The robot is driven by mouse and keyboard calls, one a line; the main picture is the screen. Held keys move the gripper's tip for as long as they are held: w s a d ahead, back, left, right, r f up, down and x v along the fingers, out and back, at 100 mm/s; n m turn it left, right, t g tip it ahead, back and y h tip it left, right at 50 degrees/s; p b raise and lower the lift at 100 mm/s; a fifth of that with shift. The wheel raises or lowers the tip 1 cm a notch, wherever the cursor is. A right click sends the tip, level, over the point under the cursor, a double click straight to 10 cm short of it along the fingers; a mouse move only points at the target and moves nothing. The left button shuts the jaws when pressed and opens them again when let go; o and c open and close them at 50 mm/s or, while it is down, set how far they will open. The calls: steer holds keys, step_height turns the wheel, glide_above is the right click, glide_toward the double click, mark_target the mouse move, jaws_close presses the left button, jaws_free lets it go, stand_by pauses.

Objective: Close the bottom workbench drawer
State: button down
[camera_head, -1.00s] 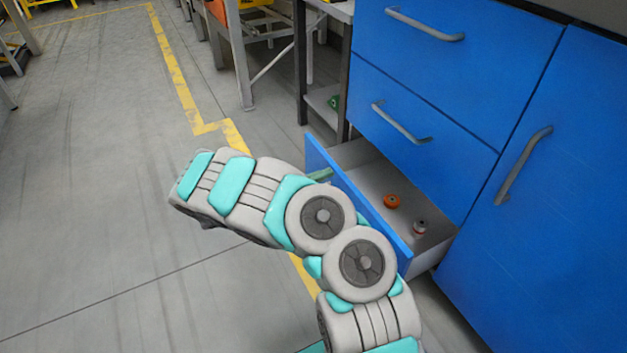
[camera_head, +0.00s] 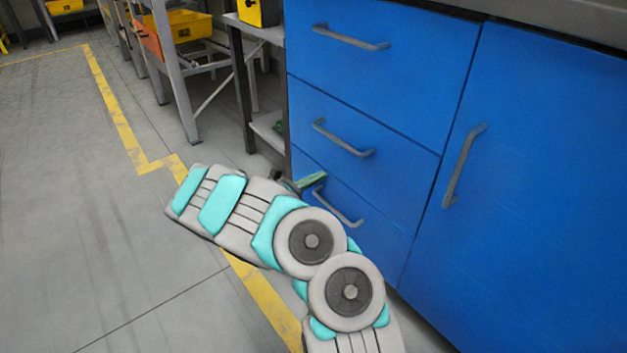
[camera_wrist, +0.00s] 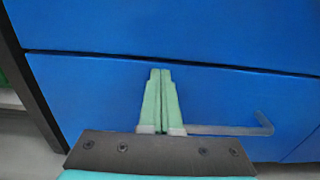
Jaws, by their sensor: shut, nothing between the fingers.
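The bottom workbench drawer (camera_head: 372,205) is blue with a grey bar handle (camera_head: 338,208). Its front sits flush with the drawer above, and its inside is hidden. In the wrist view the bottom drawer front (camera_wrist: 90,98) fills the middle, and its handle (camera_wrist: 235,130) runs to the right from behind my gripper. My gripper (camera_head: 318,178) has green fingers and is at the drawer front, near the left end of the handle. In the wrist view its fingers (camera_wrist: 160,75) are together and empty, pointing at the drawer front. I cannot tell whether they touch it.
The middle drawer (camera_head: 365,120) and top drawer (camera_head: 385,50) are shut above. A blue cabinet door (camera_head: 540,180) with a vertical handle is on the right. A metal table and rack with yellow bins (camera_head: 190,25) stand behind left. The floor (camera_head: 80,220) at left is clear.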

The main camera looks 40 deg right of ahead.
steer(key=shift+d+r, duration=0.1)
steer(key=shift+d, duration=0.1)
steer(key=shift+a+p, duration=0.3)
steer(key=shift+a, duration=0.3)
steer(key=a+p, duration=0.2)
steer(key=a, duration=1.1)
steer(key=shift+s, duration=0.25)
